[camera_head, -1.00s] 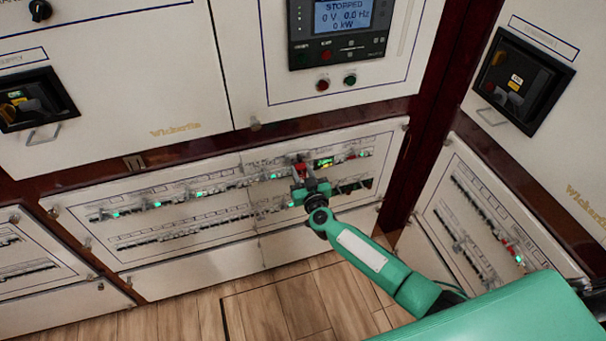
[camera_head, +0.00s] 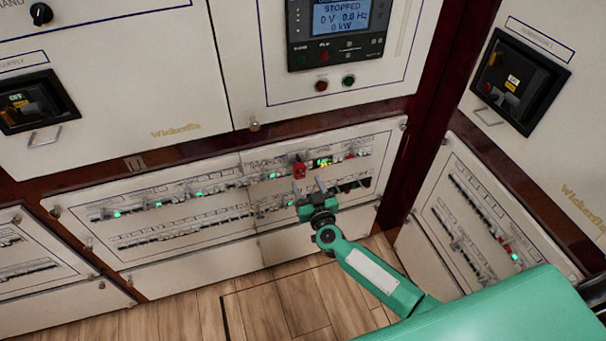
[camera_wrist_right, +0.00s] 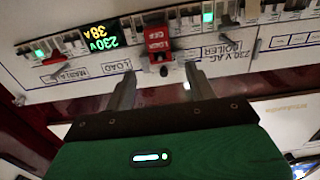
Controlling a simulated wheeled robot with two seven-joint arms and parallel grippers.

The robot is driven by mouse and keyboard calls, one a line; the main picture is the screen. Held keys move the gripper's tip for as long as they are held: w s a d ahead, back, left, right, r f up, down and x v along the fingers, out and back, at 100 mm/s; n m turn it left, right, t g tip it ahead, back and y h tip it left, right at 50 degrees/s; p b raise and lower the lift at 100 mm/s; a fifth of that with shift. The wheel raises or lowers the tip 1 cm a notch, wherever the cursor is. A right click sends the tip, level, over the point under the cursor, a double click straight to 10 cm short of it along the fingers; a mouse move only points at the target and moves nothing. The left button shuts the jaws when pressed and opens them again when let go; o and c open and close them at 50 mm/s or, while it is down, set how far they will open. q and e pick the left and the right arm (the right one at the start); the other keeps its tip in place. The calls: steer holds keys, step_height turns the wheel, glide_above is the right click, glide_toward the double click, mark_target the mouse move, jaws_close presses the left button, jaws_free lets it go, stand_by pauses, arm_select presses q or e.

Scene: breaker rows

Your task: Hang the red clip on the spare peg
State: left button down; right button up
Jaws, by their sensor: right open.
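The red clip (camera_head: 299,170) sits on the upper breaker row of the middle lower panel, just left of a lit yellow-green meter. In the right wrist view the red clip (camera_wrist_right: 157,44) carries white lettering that reads like "LOCK OFF", and it lies just beyond the fingertips. My right gripper (camera_head: 309,187) is open and empty, a little below and in front of the clip. In the right wrist view the fingers of the right gripper (camera_wrist_right: 160,78) stand apart with nothing between them. I cannot pick out the spare peg. My left gripper is not in view.
The breaker panel (camera_head: 190,240) has two rows of switches with several green lights. Another small red piece (camera_head: 351,155) shows right of the meter. A side panel (camera_head: 455,195) stands at right. The wooden floor (camera_head: 280,310) is clear.

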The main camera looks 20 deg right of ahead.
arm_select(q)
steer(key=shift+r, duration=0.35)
arm_select(e)
steer(key=s, duration=0.7)
steer(key=shift+s, duration=0.3)
steer(key=shift+d+f, duration=0.1)
